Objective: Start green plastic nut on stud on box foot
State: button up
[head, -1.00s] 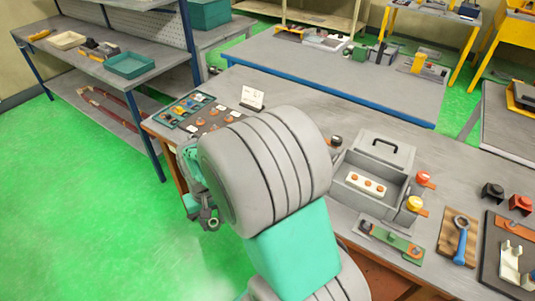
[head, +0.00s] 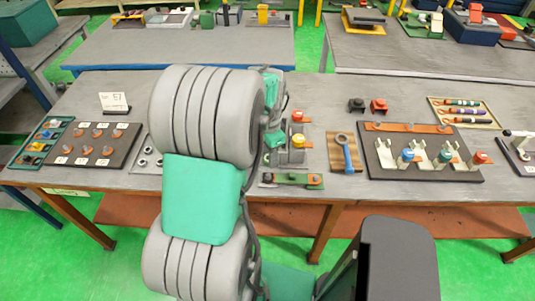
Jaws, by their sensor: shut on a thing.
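My gripper (head: 273,138) is at the far right side of my arm, low over the bench, mostly hidden behind my large grey wrist link. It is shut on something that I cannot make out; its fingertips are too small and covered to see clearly. The grey box (head: 292,157) is largely hidden behind my arm and gripper, with only its right part showing. The box foot, its stud and the green plastic nut cannot be told apart here. I cannot tell whether the gripper touches the box.
A red knob (head: 297,115) and a yellow knob (head: 298,141) stand beside the box. A green bar (head: 290,180) lies in front. A blue wrench on a wooden board (head: 334,160) and a dark fixture plate (head: 425,174) are to the right. A dark parts board (head: 90,158) is left.

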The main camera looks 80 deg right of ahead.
aim_at(268, 175)
jog(key=shift+f+b, duration=2.25)
jog(key=shift+f, duration=1.05)
jog(key=shift+w+a, duration=0.1)
jog(key=shift+f+b, duration=0.4)
jog(key=shift+f, duration=0.3)
jog(key=shift+a+f, duration=0.1)
jog(key=shift+f, duration=0.05)
jog(key=m, duration=0.6)
jog(key=o, duration=1.2)
jog(key=shift+o, duration=0.3)
